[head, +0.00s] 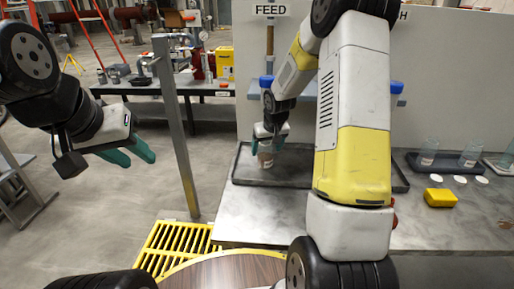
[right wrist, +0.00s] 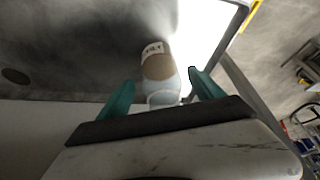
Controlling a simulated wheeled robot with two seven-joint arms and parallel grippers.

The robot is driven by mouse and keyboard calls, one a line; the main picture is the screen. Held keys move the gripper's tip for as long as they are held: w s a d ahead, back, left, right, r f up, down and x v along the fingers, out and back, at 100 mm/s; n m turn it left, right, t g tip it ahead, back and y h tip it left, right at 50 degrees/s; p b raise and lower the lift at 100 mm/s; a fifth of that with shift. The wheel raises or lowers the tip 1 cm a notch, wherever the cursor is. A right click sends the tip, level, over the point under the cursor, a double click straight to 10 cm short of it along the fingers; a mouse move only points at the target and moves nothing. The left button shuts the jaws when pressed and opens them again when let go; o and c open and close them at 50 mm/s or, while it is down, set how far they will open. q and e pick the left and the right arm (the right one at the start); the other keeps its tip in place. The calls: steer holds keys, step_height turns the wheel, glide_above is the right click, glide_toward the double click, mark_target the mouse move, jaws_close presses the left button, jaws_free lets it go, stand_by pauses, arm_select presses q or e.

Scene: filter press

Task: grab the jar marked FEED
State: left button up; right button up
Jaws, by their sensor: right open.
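A clear jar with brown contents (head: 265,160) stands in the dark tray (head: 240,180) below the wall sign FEED (head: 270,10). In the right wrist view the jar (right wrist: 158,68) has a white label whose letters are too small to read surely. My right gripper (head: 268,140) is at the jar's upper part and partly hides it. In the right wrist view its teal fingers (right wrist: 162,92) stand open on either side of the jar, with a gap on the left. My left gripper (head: 136,155) is open and empty, off to the left above the floor.
My right arm hides the middle of the bench and part of the tray. A blue-capped pipe stands behind the jar. Several glass jars (head: 428,152), white discs and a yellow block (head: 440,197) are at the right. A grey post (head: 175,130) stands left of the bench.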

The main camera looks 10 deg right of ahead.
mark_target(265, 153)
steer(key=shift+x, duration=2)
steer(key=shift+s+a, duration=0.1)
steer(key=shift+s, duration=0.1)
jaws_close()
steer(key=shift+r, duration=0.15)
steer(key=shift+r, duration=1.5)
steer(key=shift+s+r, duration=0.15)
steer(key=shift+s, duration=0.05)
steer(key=s+a+r, duration=0.1)
steer(key=s+a, duration=0.3)
steer(key=s, duration=1)
steer(key=shift+s+a+r, duration=0.2)
steer(key=shift+s, duration=0.2)
steer(key=shift+s, duration=0.1)
